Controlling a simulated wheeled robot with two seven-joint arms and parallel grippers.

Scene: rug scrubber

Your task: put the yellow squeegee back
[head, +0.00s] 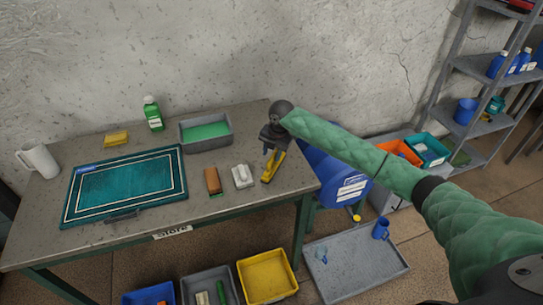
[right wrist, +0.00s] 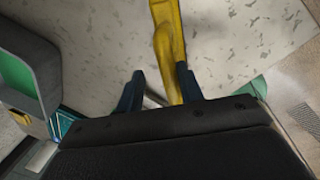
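The yellow squeegee (head: 271,169) is at the right end of the grey table (head: 105,242). In the right wrist view its yellow handle (right wrist: 168,40) runs down between my two dark blue fingers, close to the right one. My right gripper (head: 268,152) is right over the squeegee. In the right wrist view this gripper (right wrist: 159,84) has its fingers apart, with a gap between the left finger and the handle. The lower end of the handle is hidden behind the gripper body. My left gripper is not in view.
A white-and-grey brush (head: 242,176), a brown brush (head: 212,180), a grey bin with green contents (head: 206,131), and a teal rug in a frame (head: 125,187) share the table. A blue barrel (head: 335,180) stands beyond its right edge. A yellow bin (head: 267,276) is below.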

